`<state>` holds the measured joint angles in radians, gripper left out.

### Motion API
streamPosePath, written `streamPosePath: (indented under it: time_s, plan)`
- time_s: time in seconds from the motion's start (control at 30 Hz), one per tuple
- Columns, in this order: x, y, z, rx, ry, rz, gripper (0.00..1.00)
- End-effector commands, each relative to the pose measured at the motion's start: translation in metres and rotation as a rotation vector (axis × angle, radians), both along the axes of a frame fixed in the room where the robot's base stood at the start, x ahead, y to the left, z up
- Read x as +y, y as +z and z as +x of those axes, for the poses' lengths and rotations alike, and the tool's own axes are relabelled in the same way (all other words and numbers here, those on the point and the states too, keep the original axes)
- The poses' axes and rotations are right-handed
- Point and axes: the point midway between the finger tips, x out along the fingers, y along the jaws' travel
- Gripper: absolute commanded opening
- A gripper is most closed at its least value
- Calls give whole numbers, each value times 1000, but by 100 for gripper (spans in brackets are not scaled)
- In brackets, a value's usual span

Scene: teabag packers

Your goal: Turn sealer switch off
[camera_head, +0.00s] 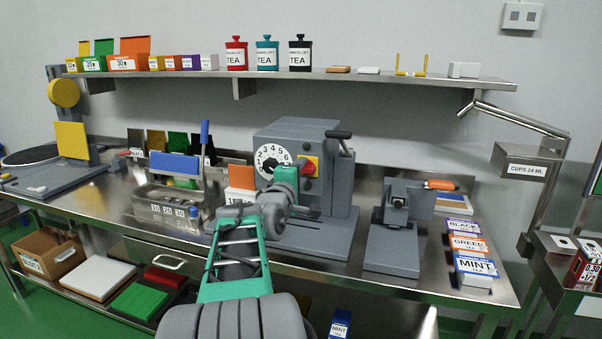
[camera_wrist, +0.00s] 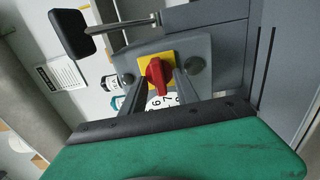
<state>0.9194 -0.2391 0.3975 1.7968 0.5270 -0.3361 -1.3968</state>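The sealer (camera_head: 331,142) is a grey box machine on the steel bench, with a white numbered dial (camera_head: 268,160). Its red rotary switch (camera_head: 309,168) sits on a yellow plate at the dial's right. In the wrist view the red switch (camera_wrist: 156,76) shows in the middle, on its yellow plate (camera_wrist: 144,62). My gripper (camera_wrist: 158,90) is open, with one finger on each side of the switch's line. I cannot tell whether the fingers touch it. In the head view my gripper (camera_head: 297,176) is just in front of the sealer face, partly hiding the dial's lower edge.
A black-ended lever (camera_head: 339,135) sticks out at the sealer's upper right; it fills the wrist view's upper left (camera_wrist: 73,35). A smaller grey device (camera_head: 398,216) stands to the right. A shelf (camera_head: 300,78) with tea tins runs above. A metal holder (camera_head: 170,207) stands left.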

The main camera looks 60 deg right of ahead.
Motion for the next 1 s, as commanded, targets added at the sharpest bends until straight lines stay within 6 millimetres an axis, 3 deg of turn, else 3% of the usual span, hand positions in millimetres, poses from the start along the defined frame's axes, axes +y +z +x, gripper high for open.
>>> streamPosePath:
  time_s: [0.2,0.5,0.6,1.0]
  plan:
    - [7,0,0,0,2,0,36]
    - [65,0,-8,-2,4,-2,36]
    - [75,0,-11,-1,2,-2,36]
    - [77,0,-12,-1,1,1,36]
